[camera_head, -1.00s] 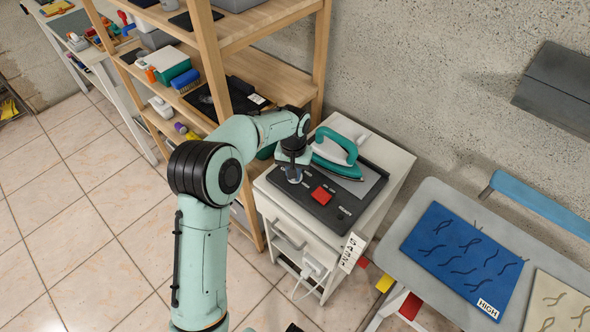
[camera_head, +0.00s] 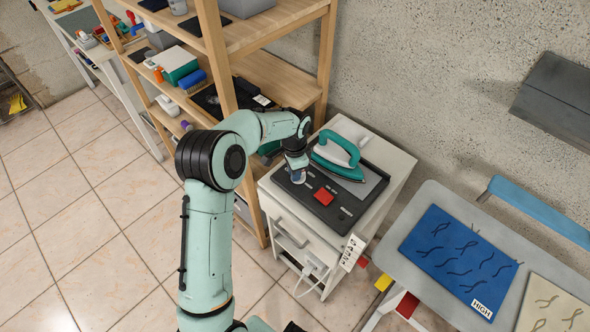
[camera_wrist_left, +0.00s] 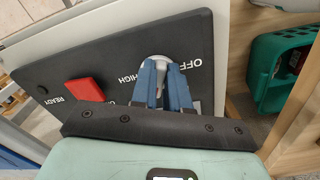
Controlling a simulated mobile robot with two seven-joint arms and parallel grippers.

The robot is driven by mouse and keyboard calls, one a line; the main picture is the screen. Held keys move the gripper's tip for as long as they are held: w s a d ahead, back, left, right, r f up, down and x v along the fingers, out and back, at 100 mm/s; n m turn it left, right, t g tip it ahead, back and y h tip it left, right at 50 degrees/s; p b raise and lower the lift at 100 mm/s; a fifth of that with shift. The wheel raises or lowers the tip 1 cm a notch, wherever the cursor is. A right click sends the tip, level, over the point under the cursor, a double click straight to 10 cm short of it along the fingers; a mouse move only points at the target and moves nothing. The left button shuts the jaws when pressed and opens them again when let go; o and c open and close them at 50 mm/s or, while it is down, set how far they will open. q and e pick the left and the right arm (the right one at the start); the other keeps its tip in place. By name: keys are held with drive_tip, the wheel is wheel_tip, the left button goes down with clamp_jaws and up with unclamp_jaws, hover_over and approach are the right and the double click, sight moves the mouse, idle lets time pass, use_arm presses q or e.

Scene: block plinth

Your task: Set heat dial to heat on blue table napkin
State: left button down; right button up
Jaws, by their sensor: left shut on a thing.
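The heat dial (camera_wrist_left: 155,63) is a pale round knob on the black control panel (camera_wrist_left: 110,50), partly hidden by my fingers. The panel also shows in the head view (camera_head: 345,214), on a white cabinet. My left gripper (camera_wrist_left: 161,72) has its blue fingers shut on the dial; it also shows in the head view (camera_head: 298,178). Printed words "OFF" and "HIGH" show near the dial; the dial's pointer cannot be made out. The blue napkin (camera_head: 437,250) lies on the grey table at right, with dark squiggles and a white "HIGH" label (camera_head: 482,309). My right gripper is out of view.
A teal iron (camera_head: 338,158) rests on the panel's grey plate, close to my left gripper. A wooden shelf (camera_head: 215,70) stands close at left. A beige napkin (camera_head: 550,310) lies beside the blue one.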

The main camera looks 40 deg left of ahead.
use_arm(q)
drive_tip(key=m, duration=0.2)
drive_tip(key=m+p, duration=0.1)
drive_tip(key=shift+w+a+r+m, duration=0.15)
drive_tip(key=shift+w+m, duration=0.1)
drive_tip(key=shift+m, duration=0.05)
drive_tip(key=m, duration=0.1)
drive_tip(key=m+p, duration=0.1)
drive_tip(key=m, duration=0.1)
drive_tip(key=shift+w+a+m, duration=0.15)
drive_tip(key=shift+m, duration=0.15)
drive_tip(key=m, duration=0.1)
drive_tip(key=m+p, duration=0.1)
drive_tip(key=m, duration=0.1)
drive_tip(key=m+p, duration=0.1)
drive_tip(key=m, duration=0.1)
drive_tip(key=shift+w, duration=0.3)
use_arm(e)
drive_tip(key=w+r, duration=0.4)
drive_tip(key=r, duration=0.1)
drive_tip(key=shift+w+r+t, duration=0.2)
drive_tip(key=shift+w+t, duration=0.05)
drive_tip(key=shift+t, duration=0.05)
use_arm(q)
drive_tip(key=shift+m, duration=0.4)
drive_tip(key=c, duration=1.1)
unclamp_jaws()
